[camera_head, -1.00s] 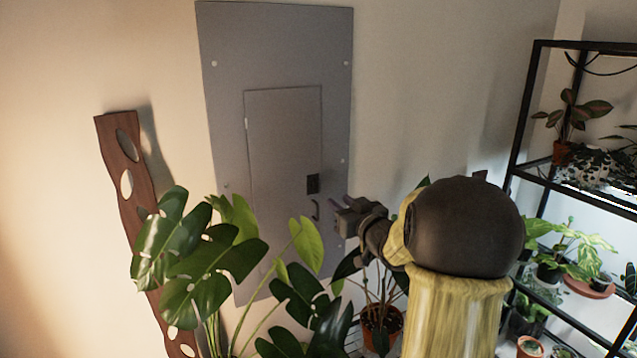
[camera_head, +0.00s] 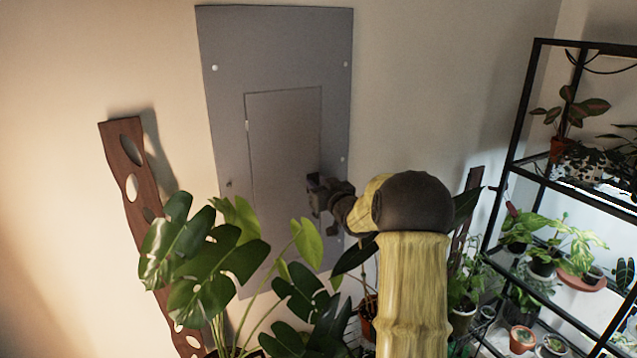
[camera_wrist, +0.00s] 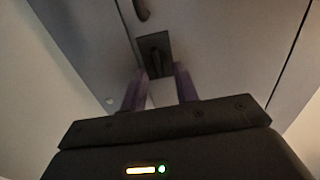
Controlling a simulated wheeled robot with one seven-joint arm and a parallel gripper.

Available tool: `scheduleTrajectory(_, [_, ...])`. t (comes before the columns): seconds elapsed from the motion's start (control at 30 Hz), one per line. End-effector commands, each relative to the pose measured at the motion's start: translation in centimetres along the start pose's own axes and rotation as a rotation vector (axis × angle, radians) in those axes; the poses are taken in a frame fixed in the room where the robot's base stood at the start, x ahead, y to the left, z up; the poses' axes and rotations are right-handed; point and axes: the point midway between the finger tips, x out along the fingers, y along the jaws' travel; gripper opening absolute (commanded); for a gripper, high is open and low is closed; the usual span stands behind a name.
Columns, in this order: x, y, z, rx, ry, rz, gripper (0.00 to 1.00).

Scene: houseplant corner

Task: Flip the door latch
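The door latch (camera_wrist: 155,55) is a small dark plate with a short lever on the grey panel door (camera_head: 284,140). In the head view my gripper hides it. A dark curved handle (camera_wrist: 141,8) lies beyond the latch at the top of the wrist view. My gripper (camera_wrist: 160,72) faces the door, its two purple fingers apart, with the latch lever between or just ahead of the tips. Whether the fingers touch the lever I cannot tell. In the head view my gripper (camera_head: 314,188) is at the door's right edge.
A wooden board with holes (camera_head: 133,165) leans on the wall at left. A black plant shelf (camera_head: 512,150) stands at right.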

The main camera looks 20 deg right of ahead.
Motion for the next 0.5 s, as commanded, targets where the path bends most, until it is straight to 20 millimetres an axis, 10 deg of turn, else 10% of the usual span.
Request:
scheduleTrajectory(0.27, [-0.04, 0.00, 0.01, 0.000, 0.000, 0.000, 0.00])
scheduleTrajectory(0.5, [-0.05, 0.01, 0.00, 0.003, 0.000, 0.000, 0.00])
